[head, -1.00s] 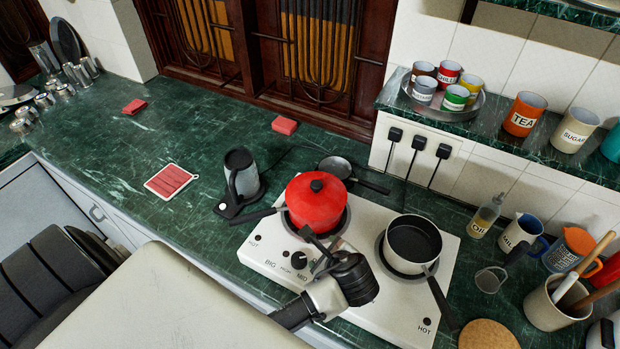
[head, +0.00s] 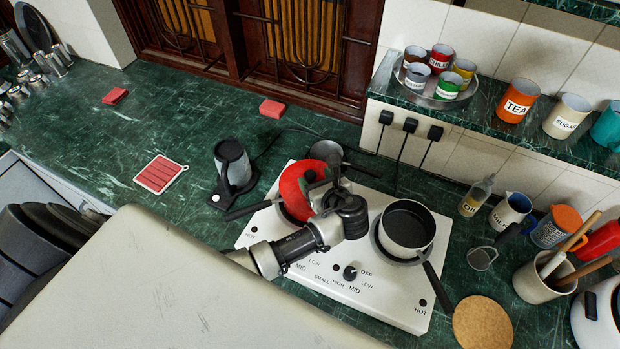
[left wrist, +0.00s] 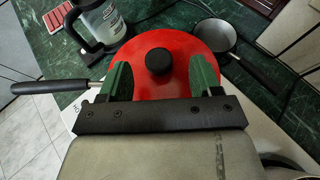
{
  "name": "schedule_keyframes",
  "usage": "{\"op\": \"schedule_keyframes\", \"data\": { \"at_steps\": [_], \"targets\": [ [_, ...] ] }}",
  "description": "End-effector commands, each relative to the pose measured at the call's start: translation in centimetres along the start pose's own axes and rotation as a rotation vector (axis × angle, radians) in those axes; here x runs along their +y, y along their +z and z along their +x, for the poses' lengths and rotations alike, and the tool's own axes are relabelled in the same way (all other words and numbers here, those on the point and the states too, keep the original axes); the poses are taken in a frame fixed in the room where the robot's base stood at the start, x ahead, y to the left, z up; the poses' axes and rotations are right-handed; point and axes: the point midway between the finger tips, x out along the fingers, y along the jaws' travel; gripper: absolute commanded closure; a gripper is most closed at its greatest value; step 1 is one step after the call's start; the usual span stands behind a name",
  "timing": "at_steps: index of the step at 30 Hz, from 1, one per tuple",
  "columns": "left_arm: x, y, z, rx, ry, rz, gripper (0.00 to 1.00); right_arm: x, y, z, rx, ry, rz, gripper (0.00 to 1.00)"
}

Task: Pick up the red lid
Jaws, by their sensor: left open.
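The red lid (left wrist: 155,88) sits on a pot with a dark side handle, on the left side of the white stove. In the head view the red lid (head: 291,191) is partly hidden behind my left gripper (head: 318,186). In the left wrist view my left gripper (left wrist: 158,84) is open, its two green-faced fingers apart over the lid. The lid's round black knob (left wrist: 159,61) shows between and just beyond the fingertips, with nothing held. My right gripper does not show.
A white saucepan (head: 405,229) stands on the stove's right side. A kettle (head: 233,164) stands left of the lid, and a small pan (left wrist: 212,36) lies behind it. A shelf (head: 480,125) with mugs runs along the back right. The left counter is mostly clear.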

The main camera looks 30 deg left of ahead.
Motion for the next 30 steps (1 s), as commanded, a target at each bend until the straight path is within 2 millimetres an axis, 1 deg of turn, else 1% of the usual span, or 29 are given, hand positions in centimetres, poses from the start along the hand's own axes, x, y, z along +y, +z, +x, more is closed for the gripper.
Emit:
{"op": "schedule_keyframes", "data": {
  "at_steps": [1,3,6,14,15,26,27,30],
  "targets": [
    [0.3,0.4,0.7,-0.001,0.004,0.004,0.36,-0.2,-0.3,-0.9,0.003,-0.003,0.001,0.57],
    [0.2,0.2,1.7,-0.001,0.002,0.002,0.36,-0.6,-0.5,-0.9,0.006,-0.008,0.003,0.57],
    [0.1,0.1,2.6,0.0,0.002,0.0,0.36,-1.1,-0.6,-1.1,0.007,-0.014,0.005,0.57],
    [0.1,-0.1,2.9,0.001,0.0,-0.001,0.36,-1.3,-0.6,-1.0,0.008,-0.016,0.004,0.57],
    [0.1,-0.1,2.9,0.001,0.0,-0.001,0.42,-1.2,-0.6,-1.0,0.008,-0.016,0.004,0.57],
    [0.1,-0.1,2.8,0.001,0.0,-0.001,0.97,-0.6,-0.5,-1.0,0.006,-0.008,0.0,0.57],
    [0.1,0.0,2.8,0.001,0.0,-0.001,1.0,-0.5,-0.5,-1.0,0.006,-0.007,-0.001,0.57],
    [0.1,0.0,2.8,0.001,0.0,-0.001,1.0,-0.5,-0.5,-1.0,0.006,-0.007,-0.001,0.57]
  ]
}}
